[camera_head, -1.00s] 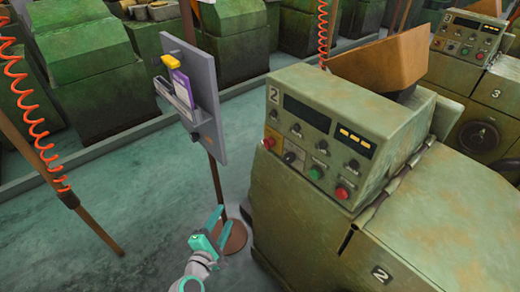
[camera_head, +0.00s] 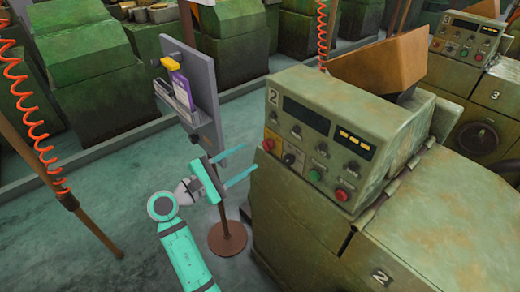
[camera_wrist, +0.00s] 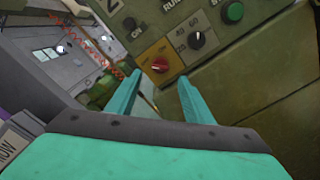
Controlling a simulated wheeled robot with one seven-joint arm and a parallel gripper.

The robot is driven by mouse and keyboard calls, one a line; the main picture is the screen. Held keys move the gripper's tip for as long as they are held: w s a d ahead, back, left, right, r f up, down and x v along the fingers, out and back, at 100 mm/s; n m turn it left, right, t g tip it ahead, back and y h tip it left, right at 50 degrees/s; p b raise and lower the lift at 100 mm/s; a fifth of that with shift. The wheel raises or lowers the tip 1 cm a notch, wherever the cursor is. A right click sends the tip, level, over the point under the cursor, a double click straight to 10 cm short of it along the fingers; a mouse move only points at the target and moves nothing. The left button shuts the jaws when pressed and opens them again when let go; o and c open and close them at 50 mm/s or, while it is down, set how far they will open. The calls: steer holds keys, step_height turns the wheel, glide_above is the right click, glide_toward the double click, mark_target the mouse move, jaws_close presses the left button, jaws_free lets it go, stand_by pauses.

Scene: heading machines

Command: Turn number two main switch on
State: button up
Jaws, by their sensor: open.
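Machine number two (camera_head: 330,130) has a sloped control panel marked 2. Its main switch looks to be the red knob (camera_head: 268,145) on a yellow plate at the panel's lower left. The knob (camera_wrist: 160,66) shows near the top middle in the wrist view, with its exact turn hard to read. My gripper (camera_head: 252,157) is open and empty, left of the panel, fingers pointing at it. In the wrist view the fingers (camera_wrist: 160,78) stand just below the knob in the picture, one to each side, apparently without touching it.
A black dial (camera_wrist: 197,40) and a green button (camera_wrist: 233,11) lie right of the knob. A red button (camera_head: 342,194) is farther right. A grey board on a stand (camera_head: 200,100) is close behind my gripper. Machine three (camera_head: 470,50) stands at right. Green floor is open at left.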

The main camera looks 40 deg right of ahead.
mark_target(264, 147)
steer(key=d, duration=0.7)
steer(key=shift+w, duration=0.25)
steer(key=c, duration=1)
